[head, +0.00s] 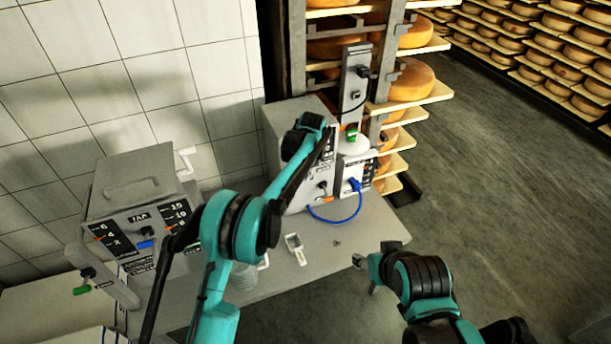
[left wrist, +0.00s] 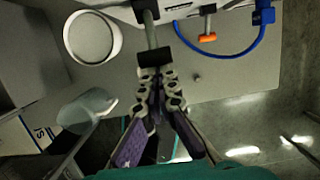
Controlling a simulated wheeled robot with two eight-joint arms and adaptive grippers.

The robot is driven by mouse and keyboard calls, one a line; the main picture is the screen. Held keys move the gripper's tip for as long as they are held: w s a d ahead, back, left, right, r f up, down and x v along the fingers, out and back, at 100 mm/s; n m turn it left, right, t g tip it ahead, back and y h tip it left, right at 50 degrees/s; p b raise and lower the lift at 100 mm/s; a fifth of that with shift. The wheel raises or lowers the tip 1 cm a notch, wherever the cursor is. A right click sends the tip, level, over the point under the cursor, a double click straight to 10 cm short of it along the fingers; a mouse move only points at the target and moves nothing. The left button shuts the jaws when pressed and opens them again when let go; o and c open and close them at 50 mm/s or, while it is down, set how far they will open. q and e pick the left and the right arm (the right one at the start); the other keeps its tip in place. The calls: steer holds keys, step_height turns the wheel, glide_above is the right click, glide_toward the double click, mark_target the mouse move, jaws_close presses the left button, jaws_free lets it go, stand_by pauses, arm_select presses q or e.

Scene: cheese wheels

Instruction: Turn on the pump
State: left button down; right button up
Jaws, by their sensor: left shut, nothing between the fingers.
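The grey pump box (head: 290,125) stands on the table near the shelves, partly hidden behind my left arm. Its front has small black and orange controls and a blue hose (head: 335,220). In the left wrist view, a grey rod with a black end (left wrist: 154,57) comes down from the box. The shut, empty fingers of my left gripper (left wrist: 162,82) are right by that black end; I cannot tell if they touch it. In the head view these fingers are hidden by the arm. My right gripper (head: 360,261) is low by the table's right edge, its jaws unclear.
An orange-handled valve (left wrist: 207,37) is right of the rod. A second grey machine (head: 130,190) with a green-tipped lever stands at left. A white scoop (head: 295,249) and a clear cup (head: 244,276) are on the table (head: 375,235). Cheese shelves (head: 410,110) stand behind. Floor at right is clear.

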arm_select(q)
steer(key=shift+w+a+r, duration=0.1)
steer(key=shift+w+a, duration=0.05)
steer(key=shift+w+r+p, duration=0.15)
steer(key=shift+r+p, duration=0.35)
steer(key=shift+r, duration=0.1)
arm_select(e)
steer(key=shift+w+r, duration=0.2)
steer(key=shift+r, duration=0.2)
